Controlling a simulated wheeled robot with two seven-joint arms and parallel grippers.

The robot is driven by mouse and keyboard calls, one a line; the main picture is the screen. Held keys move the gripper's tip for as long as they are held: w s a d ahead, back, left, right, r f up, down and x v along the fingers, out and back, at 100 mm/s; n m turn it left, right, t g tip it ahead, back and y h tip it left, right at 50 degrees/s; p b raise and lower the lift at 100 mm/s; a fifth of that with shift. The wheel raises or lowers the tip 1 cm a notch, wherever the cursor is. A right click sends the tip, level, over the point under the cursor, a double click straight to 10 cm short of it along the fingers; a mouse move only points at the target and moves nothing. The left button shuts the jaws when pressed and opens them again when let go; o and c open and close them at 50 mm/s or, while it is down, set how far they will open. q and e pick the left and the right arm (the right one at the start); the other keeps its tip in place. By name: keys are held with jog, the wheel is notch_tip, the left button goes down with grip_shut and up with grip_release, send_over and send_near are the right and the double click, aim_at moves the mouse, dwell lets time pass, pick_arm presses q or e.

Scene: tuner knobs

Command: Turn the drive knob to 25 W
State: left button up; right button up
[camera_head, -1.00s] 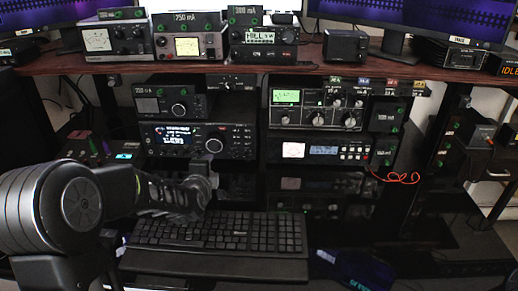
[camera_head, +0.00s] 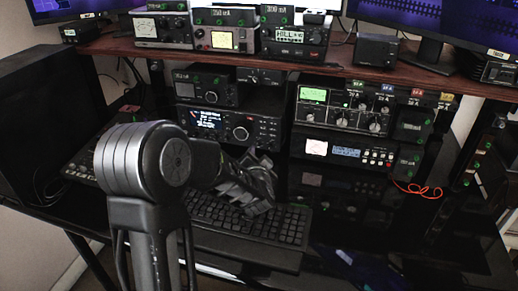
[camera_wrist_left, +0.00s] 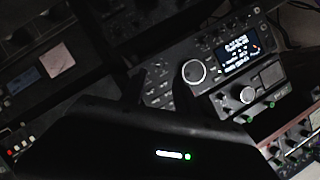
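A black radio (camera_head: 265,128) with a lit screen and a large round knob (camera_head: 241,133) stands on the desk under the shelf. On it sits a smaller black unit (camera_head: 204,87) with a round knob (camera_head: 214,98). In the left wrist view, tilted and upside down, the radio's knob (camera_wrist_left: 195,72) and the smaller unit's knob (camera_wrist_left: 243,93) both show. I cannot read which knob is drive, nor any watt value. My left gripper (camera_head: 255,182) hangs over the keyboard, below and right of the radio's knob, apart from it. Its fingertips are too dark to judge. My right gripper is out of view.
A keyboard (camera_head: 265,222) lies in front of the radio. Right of it stand a tuner with a green display (camera_head: 340,110) and several knobs, and a unit with a lit meter (camera_head: 345,150). A wooden shelf (camera_head: 345,68) with meters and monitors runs above.

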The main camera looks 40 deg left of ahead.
aim_at(258, 146)
pick_arm(q)
jog(key=x, duration=0.8)
jog(key=shift+b, duration=0.4)
jog(key=shift+d, duration=0.1)
jog(key=shift+c, duration=0.5)
jog(key=shift+s, duration=0.1)
grip_shut()
